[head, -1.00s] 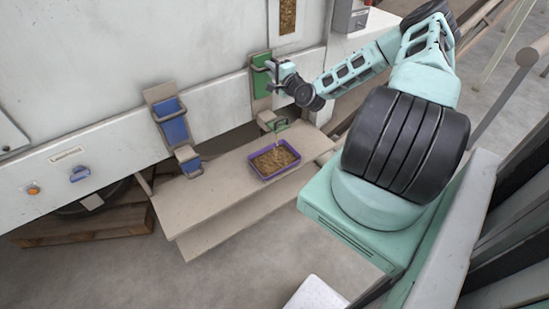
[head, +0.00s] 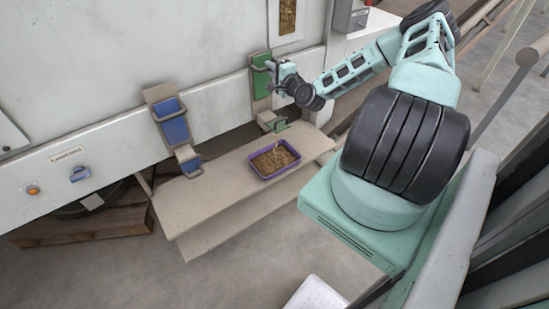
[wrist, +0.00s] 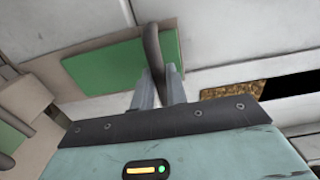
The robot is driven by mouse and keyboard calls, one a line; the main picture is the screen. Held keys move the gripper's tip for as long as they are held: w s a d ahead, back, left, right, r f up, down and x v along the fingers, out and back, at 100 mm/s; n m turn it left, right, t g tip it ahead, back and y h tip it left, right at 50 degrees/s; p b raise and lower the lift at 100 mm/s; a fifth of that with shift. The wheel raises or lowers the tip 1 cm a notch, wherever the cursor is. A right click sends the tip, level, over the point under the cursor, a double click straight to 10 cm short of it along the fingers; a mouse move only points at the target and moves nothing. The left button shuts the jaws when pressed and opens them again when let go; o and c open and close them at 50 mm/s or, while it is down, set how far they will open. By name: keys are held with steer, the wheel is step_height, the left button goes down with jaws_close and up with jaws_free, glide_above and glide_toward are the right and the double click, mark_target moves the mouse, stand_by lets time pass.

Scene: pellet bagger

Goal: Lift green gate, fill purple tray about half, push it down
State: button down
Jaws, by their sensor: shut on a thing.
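The green gate (head: 261,80) sits in its frame on the machine wall and also fills the upper left of the wrist view (wrist: 120,66). My gripper (head: 270,72) is shut on the gate's grey bar handle (wrist: 153,45), which stands between the two fingers in the wrist view (wrist: 158,92). Below the gate is a spout with a green part (head: 279,125). The purple tray (head: 262,178) stands on the shelf under this spout. Brown pellets cover the tray's floor; their depth is hard to judge. A few pellets show just below the spout.
A blue gate (head: 174,130) with its own spout is to the left. The beige shelf (head: 205,213) is bare left of the tray. A sight window (head: 288,16) shows pellets above. A blue knob (head: 79,173) and an orange button (head: 33,188) are on the wall at far left.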

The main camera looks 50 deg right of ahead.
stand_by(0.5)
step_height(320, 180, down, 5)
steer(key=b, duration=0.5)
steer(key=shift+f, duration=0.2)
steer(key=c, duration=1.2)
jaws_free()
steer(key=shift+r+p, duration=0.3)
steer(key=shift+r, duration=0.15)
steer(key=shift+c, duration=0.2)
steer(key=v, duration=0.7)
